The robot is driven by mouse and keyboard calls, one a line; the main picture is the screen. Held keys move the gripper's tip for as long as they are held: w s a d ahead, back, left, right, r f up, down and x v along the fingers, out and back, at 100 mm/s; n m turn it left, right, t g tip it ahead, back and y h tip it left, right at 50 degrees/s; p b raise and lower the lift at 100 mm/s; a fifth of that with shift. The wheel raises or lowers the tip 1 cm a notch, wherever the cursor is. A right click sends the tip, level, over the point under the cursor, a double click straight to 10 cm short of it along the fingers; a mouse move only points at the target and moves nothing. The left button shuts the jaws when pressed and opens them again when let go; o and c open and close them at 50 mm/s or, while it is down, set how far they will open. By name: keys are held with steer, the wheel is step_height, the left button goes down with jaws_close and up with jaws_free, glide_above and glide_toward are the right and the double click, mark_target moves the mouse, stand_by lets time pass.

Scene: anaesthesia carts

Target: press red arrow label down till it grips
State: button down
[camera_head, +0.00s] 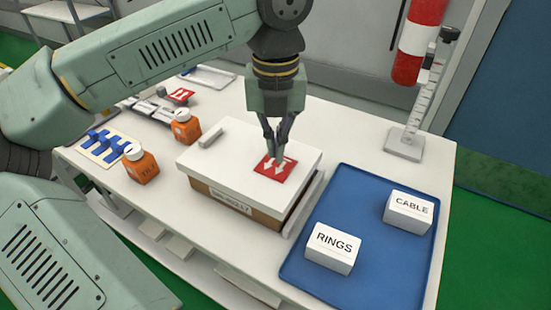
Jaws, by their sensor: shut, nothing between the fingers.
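A red label (268,172) with white arrows lies on the white lid of a box (230,150), near the lid's right side. My gripper (277,160) points straight down over the label with its fingers shut and empty. The fingertips are at the label's upper part and hide some of it. I cannot tell whether they touch it or hover just above. The label looks flat on the lid.
A blue tray (345,189) at the right holds boxes marked RINGS (333,248) and CABLE (408,210). Orange bottles (141,167) stand left of the box. Another red label (180,95) lies at the back left. A ruler stand (404,144) rises at the back right.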

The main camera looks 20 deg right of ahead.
steer(key=shift+r+p, duration=1.2)
steer(key=shift+r, duration=0.95)
